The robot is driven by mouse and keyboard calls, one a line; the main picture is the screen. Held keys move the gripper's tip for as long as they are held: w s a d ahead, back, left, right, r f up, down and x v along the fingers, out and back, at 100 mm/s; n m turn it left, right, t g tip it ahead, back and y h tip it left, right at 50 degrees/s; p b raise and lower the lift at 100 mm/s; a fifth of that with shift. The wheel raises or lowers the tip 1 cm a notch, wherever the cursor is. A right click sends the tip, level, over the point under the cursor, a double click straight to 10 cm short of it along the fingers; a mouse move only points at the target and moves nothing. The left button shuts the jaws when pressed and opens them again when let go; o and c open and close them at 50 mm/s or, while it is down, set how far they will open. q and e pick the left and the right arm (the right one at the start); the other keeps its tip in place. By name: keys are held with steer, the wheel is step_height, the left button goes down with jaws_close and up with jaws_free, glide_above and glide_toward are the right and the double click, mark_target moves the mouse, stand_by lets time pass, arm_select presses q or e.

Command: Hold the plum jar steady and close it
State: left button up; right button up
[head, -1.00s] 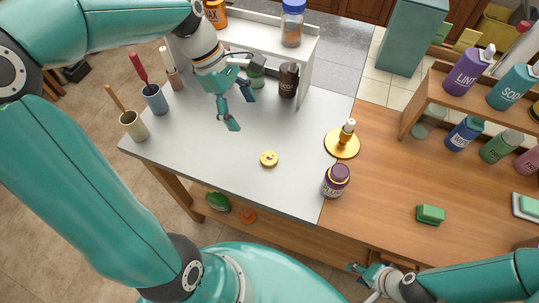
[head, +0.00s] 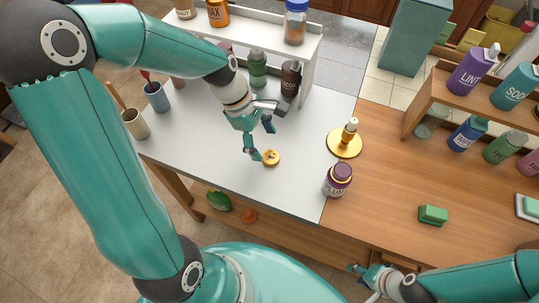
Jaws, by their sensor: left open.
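The plum jar (head: 337,182) stands upright near the right front edge of the white table top, dark purple with a pale label and a gold band near its top. A small round gold lid (head: 271,157) lies flat to the left of the jar, apart from it. My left gripper (head: 262,142) is open and empty, its fingers just above and left of the lid; whether they touch it I cannot tell. My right gripper (head: 358,269) is low at the front, below the jar and well apart from it; its fingers are too small to read.
A gold stand with a white-topped bottle (head: 347,138) is behind the jar. A green sponge (head: 433,215) lies on the wooden counter at right. Cups with tools (head: 135,124) stand at left; a white shelf (head: 312,62) with bottles stands behind. White table around the lid is clear.

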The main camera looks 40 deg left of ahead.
mark_target(270, 156)
arm_select(q)
steer(key=shift+f, duration=0.1)
steer(key=shift+a+x, duration=0.1)
steer(key=shift+x, duration=1.15)
steer(key=shift+a+x, duration=0.15)
steer(key=shift+x, duration=1.15)
steer(key=shift+f, duration=0.1)
steer(key=shift+c, duration=0.4)
steer(key=c, duration=0.7)
